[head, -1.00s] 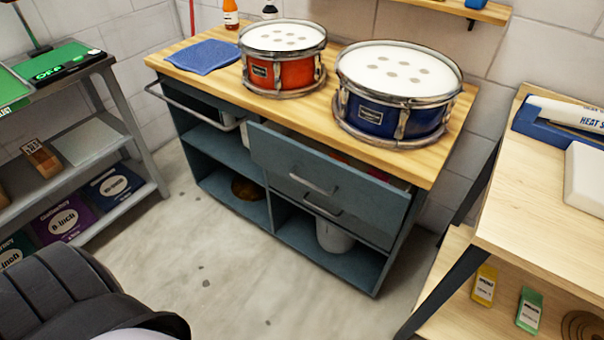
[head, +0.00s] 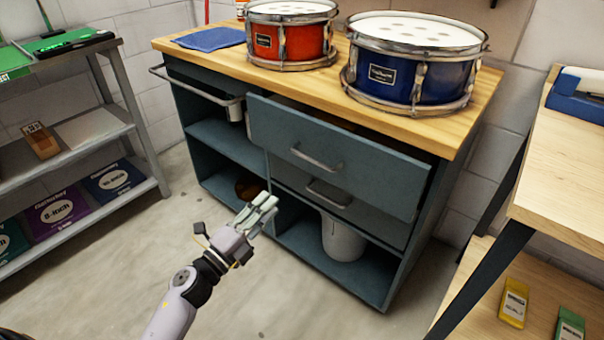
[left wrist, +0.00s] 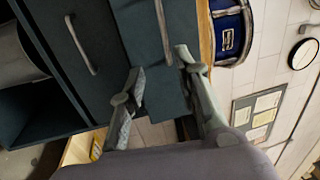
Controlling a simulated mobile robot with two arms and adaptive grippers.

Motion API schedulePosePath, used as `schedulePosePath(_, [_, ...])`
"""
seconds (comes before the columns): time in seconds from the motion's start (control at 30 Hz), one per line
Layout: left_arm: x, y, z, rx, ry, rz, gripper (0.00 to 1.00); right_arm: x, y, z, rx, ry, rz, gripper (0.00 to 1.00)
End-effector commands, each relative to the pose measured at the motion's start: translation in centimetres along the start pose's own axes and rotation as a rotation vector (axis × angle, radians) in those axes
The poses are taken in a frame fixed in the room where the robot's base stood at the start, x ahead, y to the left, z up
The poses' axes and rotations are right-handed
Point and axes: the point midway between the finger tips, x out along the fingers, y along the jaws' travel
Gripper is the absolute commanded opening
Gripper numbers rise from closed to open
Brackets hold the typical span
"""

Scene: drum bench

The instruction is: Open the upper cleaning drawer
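The upper drawer (head: 370,170) of the teal bench is partly pulled out, its front standing forward of the cabinet under the wooden top. Its bar handle (head: 316,160) is free. The lower drawer (head: 375,222) below it looks shut. My left gripper (head: 265,210) is in front of the bench, lower and left of the upper handle, holding nothing. In the left wrist view, turned sideways, its fingers (left wrist: 160,82) are spread apart; the upper handle (left wrist: 163,30) and lower handle (left wrist: 81,45) lie beyond them. My right gripper is out of view.
A red drum (head: 290,40) and a blue drum (head: 405,75) stand on the benchtop (head: 310,85). A towel rail (head: 195,90) sticks out at the bench's left. A shelf rack (head: 85,160) stands left, a wooden table (head: 560,170) right. Floor in front is clear.

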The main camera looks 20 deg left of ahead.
Motion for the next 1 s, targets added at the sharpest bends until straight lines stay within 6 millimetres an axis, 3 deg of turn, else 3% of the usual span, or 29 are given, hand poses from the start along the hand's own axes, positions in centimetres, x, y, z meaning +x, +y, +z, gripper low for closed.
schedulePosePath(0.27, [2.8,-0.9,-0.2,0.027,0.012,-0.015,0.3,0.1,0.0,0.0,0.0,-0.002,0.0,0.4])
schedulePosePath(0.7, [12.4,-0.9,-0.3,0.023,0.011,-0.014,0.3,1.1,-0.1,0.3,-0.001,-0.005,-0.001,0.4])
schedulePosePath(1.0, [16.7,-0.7,-0.3,0.021,0.009,-0.012,0.3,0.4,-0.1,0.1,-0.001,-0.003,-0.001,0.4])
